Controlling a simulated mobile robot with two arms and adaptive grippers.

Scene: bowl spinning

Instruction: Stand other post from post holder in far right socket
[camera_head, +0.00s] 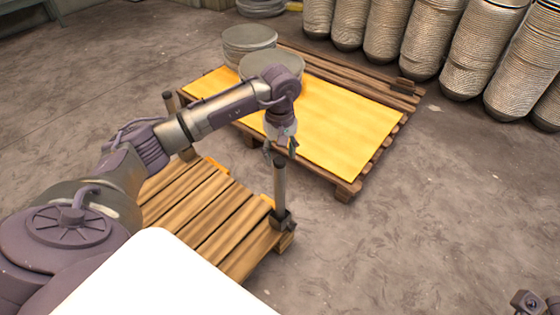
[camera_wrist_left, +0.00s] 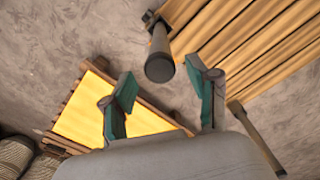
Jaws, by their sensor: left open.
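A dark grey post (camera_head: 280,185) stands upright in a dark socket (camera_head: 287,222) at the right corner of the slatted wooden pallet (camera_head: 205,205). My left gripper (camera_head: 281,150) is open just above this post's top. In the left wrist view the post (camera_wrist_left: 160,67) points its round end toward my open left gripper (camera_wrist_left: 160,70), appearing between the two fingers. I cannot tell how deep it lies between them. A second post (camera_head: 170,101) stands at the pallet's far left side, partly hidden by my left arm. A post also shows at the right of the wrist view (camera_wrist_left: 254,137).
A second pallet with a yellow board (camera_head: 345,120) lies behind. Grey round stacks (camera_head: 248,40) stand on and beside its far end. Tall ribbed cylinders (camera_head: 430,40) line the back. Concrete floor (camera_head: 440,220) at right is clear. A dark part shows at the bottom right corner.

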